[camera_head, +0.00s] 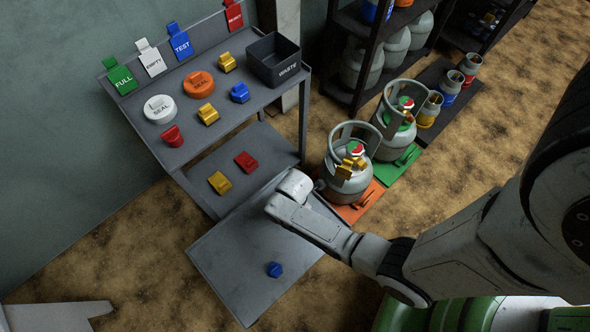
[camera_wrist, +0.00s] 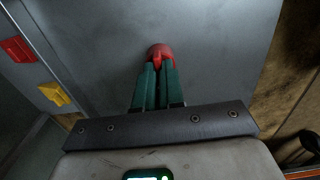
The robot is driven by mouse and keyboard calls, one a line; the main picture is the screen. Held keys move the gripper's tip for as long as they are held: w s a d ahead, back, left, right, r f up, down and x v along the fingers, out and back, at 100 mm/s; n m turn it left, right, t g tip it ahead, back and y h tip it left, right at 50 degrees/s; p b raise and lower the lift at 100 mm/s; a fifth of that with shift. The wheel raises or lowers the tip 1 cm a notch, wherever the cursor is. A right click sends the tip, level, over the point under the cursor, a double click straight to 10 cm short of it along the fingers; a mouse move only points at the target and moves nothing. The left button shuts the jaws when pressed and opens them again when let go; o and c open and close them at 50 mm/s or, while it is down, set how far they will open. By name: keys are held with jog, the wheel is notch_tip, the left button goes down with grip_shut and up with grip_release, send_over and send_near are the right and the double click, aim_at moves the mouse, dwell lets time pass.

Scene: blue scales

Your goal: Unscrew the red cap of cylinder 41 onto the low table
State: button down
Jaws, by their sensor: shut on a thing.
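My gripper (camera_wrist: 160,68) is shut on a red cap (camera_wrist: 161,51), gripped between its green fingers in the wrist view. The cap is over the grey low table (camera_wrist: 225,60); I cannot tell whether it touches it. In the head view my wrist hides the fingers and the cap, above the far end of the low table (camera_head: 225,262). A grey gas cylinder (camera_head: 345,183) stands on an orange pad, and another (camera_head: 393,143) stands on a green pad. Both have collars and coloured valve tops. No number is readable, so I cannot tell which is cylinder 41.
A blue cap (camera_head: 274,269) lies on the low table, with bare surface around it. The taller bench (camera_head: 150,93) carries seals, caps and a waste bin (camera_head: 273,60). Its lower shelf holds a red (camera_head: 246,161) and a yellow piece (camera_head: 220,182).

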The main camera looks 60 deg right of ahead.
jog(key=c, duration=1.2)
grip_release()
jog(key=shift+o, duration=0.2)
notch_tip(320, 180, up, 11)
jog(key=p, duration=0.5)
jog(key=shift+f, duration=0.1)
jog(key=s+r+m+p, duration=0.3)
jog(key=r+m+p, duration=0.4)
jog(key=r, duration=1.2)
jog(key=s+a+r+m+t+p, duration=0.1)
jog(key=s+r+m+p, duration=0.3)
jog(key=r, duration=1.4)
jog(key=m+p, duration=0.3)
jog(key=p, duration=0.4)
jog(key=shift+r+m, duration=0.35)
jog(key=shift+m, duration=0.05)
